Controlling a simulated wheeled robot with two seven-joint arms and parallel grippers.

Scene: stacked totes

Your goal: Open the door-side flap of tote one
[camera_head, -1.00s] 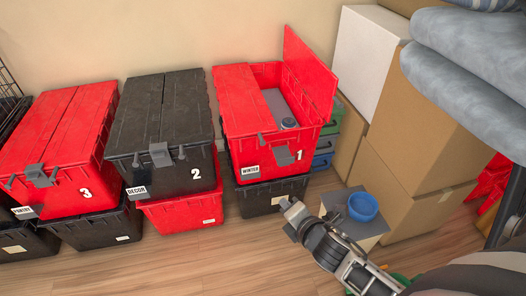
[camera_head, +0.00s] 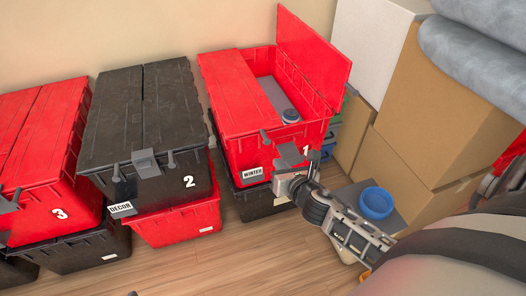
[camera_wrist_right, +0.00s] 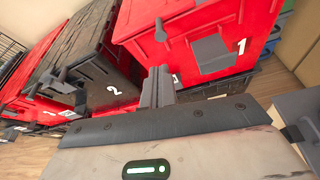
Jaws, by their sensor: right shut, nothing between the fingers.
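Tote one (camera_head: 232,157) is a red tote marked 1 and WINTER, on top of a dark tote. Its right flap (camera_head: 313,57) stands upright; its left flap (camera_head: 235,92) lies flat over the left half. A grey canister (camera_head: 290,116) shows inside the open half. A grey latch (camera_head: 290,155) hangs on its front; it also shows in the wrist view (camera_wrist_right: 211,55). My right gripper (camera_head: 285,181) is shut and empty, low in front of tote one near the latch. Its closed fingers (camera_wrist_right: 158,87) show in the wrist view. My left gripper is out of view.
Black tote two (camera_head: 195,165) and red tote three (camera_head: 35,215) stand to the left on other totes. A blue bowl (camera_head: 376,203) sits on a low box at right. Cardboard boxes (camera_head: 432,105) block the right side. The wooden floor (camera_head: 235,262) in front is clear.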

